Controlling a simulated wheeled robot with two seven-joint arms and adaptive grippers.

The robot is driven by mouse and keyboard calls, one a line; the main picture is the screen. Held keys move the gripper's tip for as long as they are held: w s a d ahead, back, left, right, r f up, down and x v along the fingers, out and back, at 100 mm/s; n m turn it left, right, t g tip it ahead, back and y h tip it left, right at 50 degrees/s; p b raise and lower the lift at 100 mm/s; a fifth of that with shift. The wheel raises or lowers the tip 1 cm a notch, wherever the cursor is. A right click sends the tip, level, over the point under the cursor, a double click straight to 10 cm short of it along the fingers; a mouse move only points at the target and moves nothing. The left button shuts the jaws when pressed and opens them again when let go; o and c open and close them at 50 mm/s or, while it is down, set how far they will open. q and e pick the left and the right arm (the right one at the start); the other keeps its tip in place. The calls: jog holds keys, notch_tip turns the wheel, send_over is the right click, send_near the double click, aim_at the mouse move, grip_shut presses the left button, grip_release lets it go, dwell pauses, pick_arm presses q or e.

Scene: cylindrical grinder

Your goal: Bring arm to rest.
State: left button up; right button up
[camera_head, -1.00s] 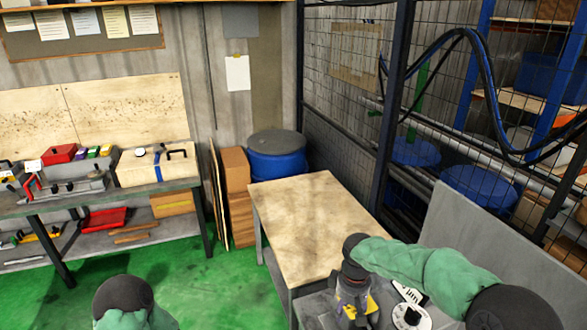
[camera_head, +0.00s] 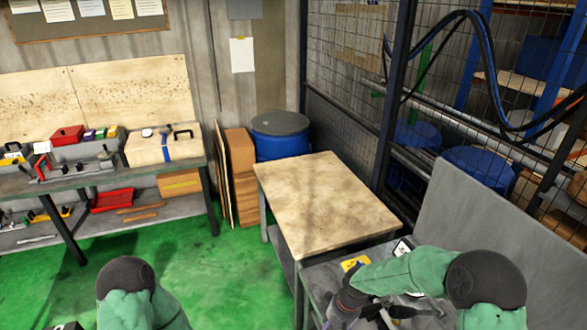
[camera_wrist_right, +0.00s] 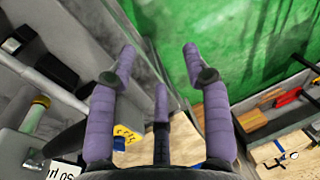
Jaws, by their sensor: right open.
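My right arm (camera_head: 410,272) is bent over the grey bench at the lower right of the head view. Its hand is low at the bottom edge, partly cut off. In the right wrist view my right gripper (camera_wrist_right: 158,62) is open and empty, with purple-wrapped fingers apart. Green floor and a grey edge show beyond the fingertips. My left arm (camera_head: 125,290) shows at the bottom of the head view, left of the wooden-topped table (camera_head: 325,200). The left gripper cannot be made out.
A grey bench (camera_head: 315,278) with small items adjoins the wooden-topped table. An upright grey panel (camera_head: 480,215) stands right of my right arm, before a mesh fence. A workbench (camera_head: 75,178) with tools is at left. Green floor (camera_head: 215,275) between is clear.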

jog(key=s+a+f+m+y, duration=0.2)
jog(key=s+f+m, duration=0.5)
jog(key=s+f, duration=1)
notch_tip(320, 180, down, 18)
jog(key=s+b, duration=0.1)
jog(key=b, duration=1.9)
jog(key=shift+d+t, duration=0.25)
jog(key=shift+t, duration=0.05)
jog(key=shift+r, duration=0.1)
